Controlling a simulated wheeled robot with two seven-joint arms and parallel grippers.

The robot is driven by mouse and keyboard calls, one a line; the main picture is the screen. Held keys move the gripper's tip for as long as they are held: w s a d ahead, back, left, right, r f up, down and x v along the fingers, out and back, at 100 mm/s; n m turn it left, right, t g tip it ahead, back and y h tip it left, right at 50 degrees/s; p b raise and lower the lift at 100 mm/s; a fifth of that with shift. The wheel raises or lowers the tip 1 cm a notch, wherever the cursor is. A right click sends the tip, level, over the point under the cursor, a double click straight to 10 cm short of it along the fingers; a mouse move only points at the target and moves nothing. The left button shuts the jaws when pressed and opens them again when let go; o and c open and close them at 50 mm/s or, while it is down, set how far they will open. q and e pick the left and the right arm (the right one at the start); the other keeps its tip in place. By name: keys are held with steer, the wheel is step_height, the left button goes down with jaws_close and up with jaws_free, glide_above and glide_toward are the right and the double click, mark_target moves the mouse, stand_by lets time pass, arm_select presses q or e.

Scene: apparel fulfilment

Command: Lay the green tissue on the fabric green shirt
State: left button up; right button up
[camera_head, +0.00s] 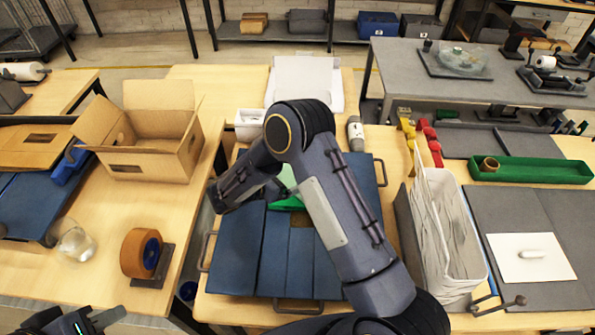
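A bright green piece of cloth (288,203) lies on dark blue panels (235,255) on the middle table. A paler green piece (287,177) shows just above it, partly behind my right arm. I cannot tell for certain which is the tissue and which the shirt; most of both is hidden. My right arm crosses over the panels from the lower right, and its dark end (232,192) is left of the green pieces. Its fingers are not clear. My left gripper (100,320) is at the bottom left edge, partly cut off, away from the green pieces.
A tape dispenser (143,255), a glass jar (74,241) and an open cardboard box (150,135) stand on the left table. A white-lined bin (440,235) is right of the panels. A green tray (530,170) and white card (530,257) lie further right.

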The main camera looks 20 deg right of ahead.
steer(key=v, duration=0.5)
steer(key=shift+s+a+r, duration=0.15)
steer(key=shift+a, duration=0.2)
steer(key=s+d+r+m+g+y, duration=0.5)
steer(key=s+d+r+m+y, duration=0.2)
steer(key=s+d+r+m, duration=0.6)
steer(key=s+a+r+m+t+y, duration=0.2)
steer(key=s+a+m+t+y, duration=0.1)
steer(key=s, duration=0.4)
steer(key=s+a+r+m+t+y, duration=0.2)
steer(key=s+a+m+t+y, duration=0.1)
steer(key=s+a+m+y, duration=0.2)
steer(key=shift+s+m+y, duration=0.7)
steer(key=shift+s+m, duration=0.6)
steer(key=shift+s, duration=0.55)
